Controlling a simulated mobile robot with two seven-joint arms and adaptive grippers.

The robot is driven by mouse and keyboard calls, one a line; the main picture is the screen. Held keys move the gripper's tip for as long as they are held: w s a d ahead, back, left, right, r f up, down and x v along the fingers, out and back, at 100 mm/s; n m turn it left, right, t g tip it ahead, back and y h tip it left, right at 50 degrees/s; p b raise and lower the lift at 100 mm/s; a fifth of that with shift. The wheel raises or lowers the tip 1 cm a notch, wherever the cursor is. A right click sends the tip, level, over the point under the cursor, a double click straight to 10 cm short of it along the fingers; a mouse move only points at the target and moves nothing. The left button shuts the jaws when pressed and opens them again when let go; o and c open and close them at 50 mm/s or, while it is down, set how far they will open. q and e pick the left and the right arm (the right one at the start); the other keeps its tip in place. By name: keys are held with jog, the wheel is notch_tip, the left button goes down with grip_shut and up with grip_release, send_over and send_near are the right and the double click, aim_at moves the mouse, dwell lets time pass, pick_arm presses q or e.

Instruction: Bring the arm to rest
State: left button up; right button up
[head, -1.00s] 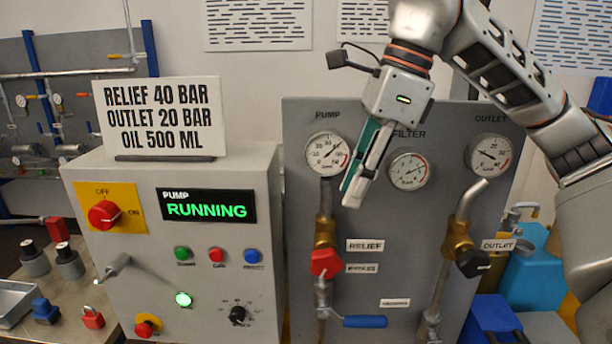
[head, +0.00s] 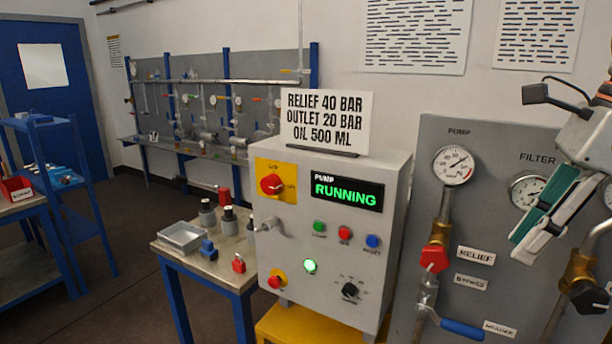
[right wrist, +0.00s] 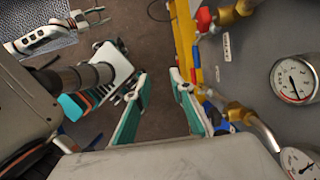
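My right gripper (head: 528,238) hangs at the right edge of the head view, in front of the grey gauge panel (head: 405,290). In the right wrist view its two green-padded fingers (right wrist: 158,78) stand apart with only floor showing between them, so it is open and empty. My left gripper (right wrist: 95,16) shows small at the top left of the right wrist view, with its fingers apart and nothing seen between them. It is outside the head view.
The panel carries a pump gauge (head: 453,165), a filter gauge (head: 527,191), a red relief valve knob (head: 434,259) and a blue-handled lever (head: 462,329). The pump control box (head: 335,245) reads RUNNING. A small bench (head: 205,262) stands left of it. Open floor (head: 110,312) lies further left.

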jog(key=s+a+f+n+g+y, duration=0.1)
jog(key=a+f+g+y, duration=0.3)
jog(key=a, duration=0.6)
jog(key=s+a+f+n+g+y, duration=0.15)
jog(key=a+f+y, duration=0.3)
jog(key=a, duration=0.55)
jog(key=w+a+m+t+y, duration=0.2)
jog(key=w+a+m+y, duration=0.2)
jog(key=a+m+y, duration=0.5)
jog(key=w+d+f+m+t, duration=0.6)
jog(key=w+f+m+t, duration=0.15)
jog(key=m+t, duration=0.8)
jog(key=w+d+f+m+t+h, duration=0.1)
jog(key=d+f+m+t+h, duration=0.3)
jog(key=f+m+h, duration=0.95)
jog(key=s+d+f+m+g+h, duration=0.1)
jog(key=s+d+f+m+g, duration=0.1)
jog(key=s+f, duration=0.3)
jog(key=s+d+f+m+g+h, duration=0.1)
jog(key=s+f, duration=0.5)
jog(key=f, duration=0.8)
jog(key=s+d+f+m+g+h, duration=0.2)
jog(key=s+d+f+m+g, duration=0.2)
jog(key=f, duration=0.6)
jog(key=shift+s+d+m, duration=0.35)
jog(key=shift+s+d, duration=0.45)
jog(key=shift+d, duration=0.3)
